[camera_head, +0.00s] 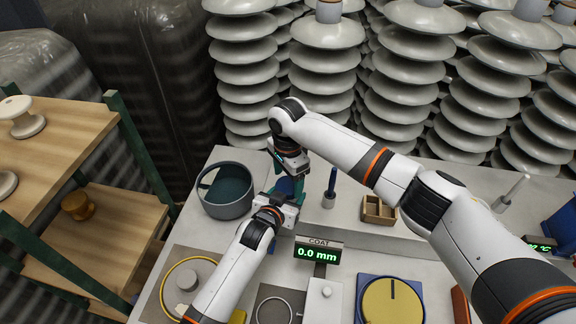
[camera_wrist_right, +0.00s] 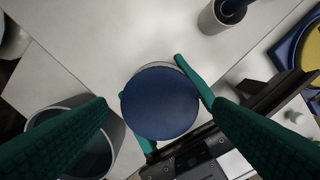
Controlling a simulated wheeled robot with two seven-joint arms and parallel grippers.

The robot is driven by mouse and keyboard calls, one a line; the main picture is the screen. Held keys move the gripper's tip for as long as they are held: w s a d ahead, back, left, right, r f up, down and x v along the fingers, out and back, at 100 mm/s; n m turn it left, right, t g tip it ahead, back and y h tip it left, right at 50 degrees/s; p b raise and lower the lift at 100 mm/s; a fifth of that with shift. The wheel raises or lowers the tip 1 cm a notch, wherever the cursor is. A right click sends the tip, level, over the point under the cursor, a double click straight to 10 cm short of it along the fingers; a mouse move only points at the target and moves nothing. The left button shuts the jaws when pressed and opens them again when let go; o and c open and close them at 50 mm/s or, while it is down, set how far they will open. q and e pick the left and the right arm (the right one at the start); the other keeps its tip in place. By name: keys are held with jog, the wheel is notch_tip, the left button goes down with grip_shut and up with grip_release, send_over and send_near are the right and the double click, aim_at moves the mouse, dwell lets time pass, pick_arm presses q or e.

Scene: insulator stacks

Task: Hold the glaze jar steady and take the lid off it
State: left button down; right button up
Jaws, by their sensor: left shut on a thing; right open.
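The glaze jar shows in the right wrist view with its round dark blue lid (camera_wrist_right: 160,103) facing the camera. A thin strip of pale jar side shows at the lid's upper edge; the rest is hidden. In the head view a little blue of the lid (camera_head: 287,186) shows between the grippers. My left gripper (camera_head: 284,198) is shut around the jar's sides; its green fingers also show in the right wrist view (camera_wrist_right: 196,82). My right gripper (camera_head: 288,172) is open above the jar, its two green fingers on either side of the lid, apart from it.
A grey pot (camera_head: 226,208) with teal inside stands just left of the jar. A holder with a dark blue stick (camera_head: 331,180) and a wooden compartment box (camera_head: 376,213) stand right. The COAT display (camera_head: 318,253) is in front. Stacked grey insulators (camera_head: 325,60) line the back.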

jog(key=shift+f, duration=0.8)
jog(key=c, duration=1)
jog(key=n, duration=0.4)
jog(key=shift+n, duration=0.4)
jog(key=n, duration=0.4)
jog(key=shift+n, duration=0.3)
jog(key=n, duration=0.7)
jog(key=shift+n, duration=0.3)
